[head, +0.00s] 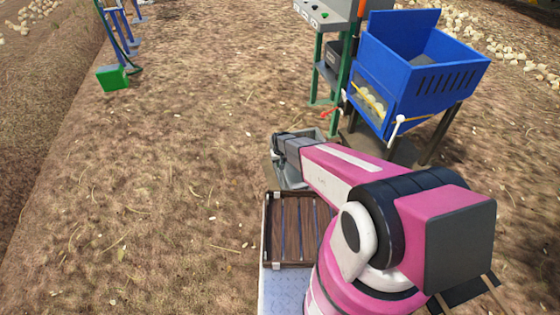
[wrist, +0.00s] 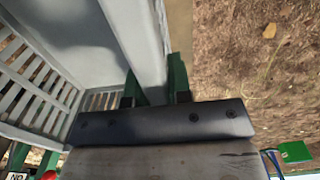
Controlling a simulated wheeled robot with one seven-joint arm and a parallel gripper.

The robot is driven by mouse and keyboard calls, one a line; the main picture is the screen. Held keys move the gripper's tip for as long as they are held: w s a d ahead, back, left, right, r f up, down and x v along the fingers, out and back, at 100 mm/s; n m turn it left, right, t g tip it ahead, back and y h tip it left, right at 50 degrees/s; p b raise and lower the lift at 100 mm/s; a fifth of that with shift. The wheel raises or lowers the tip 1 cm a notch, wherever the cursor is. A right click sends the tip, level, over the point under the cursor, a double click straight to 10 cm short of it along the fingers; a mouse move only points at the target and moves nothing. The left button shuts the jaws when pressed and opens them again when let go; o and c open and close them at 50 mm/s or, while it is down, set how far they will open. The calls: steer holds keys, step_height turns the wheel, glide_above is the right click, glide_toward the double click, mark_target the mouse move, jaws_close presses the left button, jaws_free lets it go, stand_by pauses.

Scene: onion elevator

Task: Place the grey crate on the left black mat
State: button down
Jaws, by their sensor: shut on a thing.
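The grey crate (head: 281,174) is below the end of my arm in the head view, left of the blue hopper's legs. My arm hides much of it. In the wrist view its smooth wall (wrist: 135,35) runs up between the fingers, and its slatted side (wrist: 40,85) shows at left. My gripper (wrist: 155,86) is shut on this wall, with one green finger on each side. I cannot tell whether the crate touches the ground. I cannot make out the left black mat for certain.
A blue hopper (head: 425,70) with onions stands at upper right, beside a grey control panel on a green stand (head: 318,60). A slatted wooden tray (head: 292,228) lies just nearer than the crate. A green box (head: 113,77) is at upper left. The dirt ground at left is open.

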stand_by(0.3)
steer(key=c, duration=1)
jaws_free()
steer(key=shift+f, duration=0.15)
steer(key=shift+c, duration=0.2)
step_height(320, 180, up, 12)
steer(key=s+d+r+m, duration=0.1)
steer(key=s+d+r, duration=0.8)
steer(key=r, duration=0.2)
steer(key=s+d+r+m, duration=0.2)
steer(key=s+d+r, duration=0.7)
steer(key=r, duration=0.3)
steer(key=shift+s+d, duration=0.3)
steer(key=shift+d, duration=0.25)
steer(key=shift+f, duration=0.1)
